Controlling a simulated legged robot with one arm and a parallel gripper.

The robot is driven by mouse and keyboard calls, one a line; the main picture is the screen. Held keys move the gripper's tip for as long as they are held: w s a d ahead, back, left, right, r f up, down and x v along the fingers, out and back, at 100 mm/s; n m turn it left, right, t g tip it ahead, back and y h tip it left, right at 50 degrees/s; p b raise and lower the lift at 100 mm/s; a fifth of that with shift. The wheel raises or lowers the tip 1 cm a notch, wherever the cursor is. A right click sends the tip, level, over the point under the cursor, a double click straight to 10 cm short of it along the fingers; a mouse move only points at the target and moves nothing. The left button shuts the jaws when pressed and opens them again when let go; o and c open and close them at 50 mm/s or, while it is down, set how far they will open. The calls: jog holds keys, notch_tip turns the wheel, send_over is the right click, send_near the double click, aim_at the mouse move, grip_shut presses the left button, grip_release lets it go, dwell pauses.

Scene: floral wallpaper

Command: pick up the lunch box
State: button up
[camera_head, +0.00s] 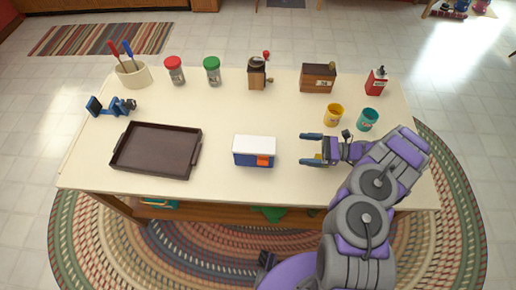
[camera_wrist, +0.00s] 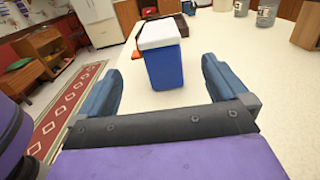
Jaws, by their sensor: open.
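The lunch box (camera_head: 254,151) is a small blue box with a white lid and an orange-red latch on its front. It stands upright on the table, right of the dark tray. My gripper (camera_head: 311,149) is to its right at the table's height or a little above, with its blue fingers apart and pointing toward the box. There is a clear gap between the fingertips and the box. In the wrist view the lunch box (camera_wrist: 163,62) stands ahead, between the two open fingers (camera_wrist: 165,80) and beyond their tips. Nothing is held.
The brown tray (camera_head: 157,150) lies to the left of the box on the cream table (camera_head: 215,185). Yellow (camera_head: 333,115) and teal (camera_head: 368,119) cups stand behind my gripper. Jars, a grinder (camera_head: 257,74) and a wooden box (camera_head: 318,77) line the back. The table around the lunch box is clear.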

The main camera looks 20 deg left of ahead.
jog(key=b, duration=0.2)
send_near(261, 145)
jog(key=a, duration=0.5)
jog(key=shift+s+f, duration=0.35)
jog(key=shift+f, duration=0.05)
jog(key=a+b, duration=0.1)
jog(key=a, duration=0.1)
jog(key=s+a+b, duration=0.1)
jog(key=a, duration=0.1)
jog(key=shift+s+a+f, duration=0.1)
jog(key=shift+s+f, duration=0.05)
jog(key=shift+a, duration=0.4)
jog(key=shift+c, duration=0.5)
jog(key=shift+d, duration=0.1)
jog(key=c, duration=0.8)
